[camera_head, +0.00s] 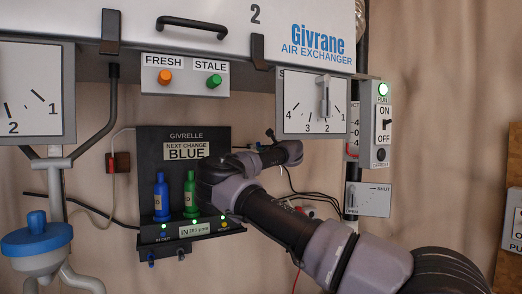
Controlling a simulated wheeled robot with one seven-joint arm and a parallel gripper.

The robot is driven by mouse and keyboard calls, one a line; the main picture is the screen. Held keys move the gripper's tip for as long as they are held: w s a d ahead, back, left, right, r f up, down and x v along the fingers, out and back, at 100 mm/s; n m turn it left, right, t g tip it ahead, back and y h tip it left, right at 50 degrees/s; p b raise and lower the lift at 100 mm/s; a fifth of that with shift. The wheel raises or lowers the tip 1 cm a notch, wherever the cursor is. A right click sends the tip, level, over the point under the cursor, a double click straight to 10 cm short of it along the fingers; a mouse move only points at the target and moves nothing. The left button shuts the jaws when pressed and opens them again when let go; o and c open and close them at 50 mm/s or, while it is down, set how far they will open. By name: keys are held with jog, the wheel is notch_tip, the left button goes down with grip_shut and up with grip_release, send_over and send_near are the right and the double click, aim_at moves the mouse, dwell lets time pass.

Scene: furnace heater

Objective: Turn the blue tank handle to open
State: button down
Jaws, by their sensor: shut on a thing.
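A blue tank (161,197) stands upright on the left of the black rack (150,160), with a green tank (191,195) to its right. My arm reaches in from the lower right and crosses the rack's right part. Its dark wrist links lie to the right of the green tank. I cannot make out my gripper's fingers or what is between them. Anything on the rack's right side is hidden behind my arm.
A label on the rack reads "NEXT CHANGE BLUE". A funnel-like vessel with a blue cap (38,222) stands at the left. A dial (312,105) and a switch panel (381,125) are at the right. Loose cables hang behind my arm.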

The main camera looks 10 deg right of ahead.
jog(key=n, duration=0.4)
jog(key=shift+n, duration=0.3)
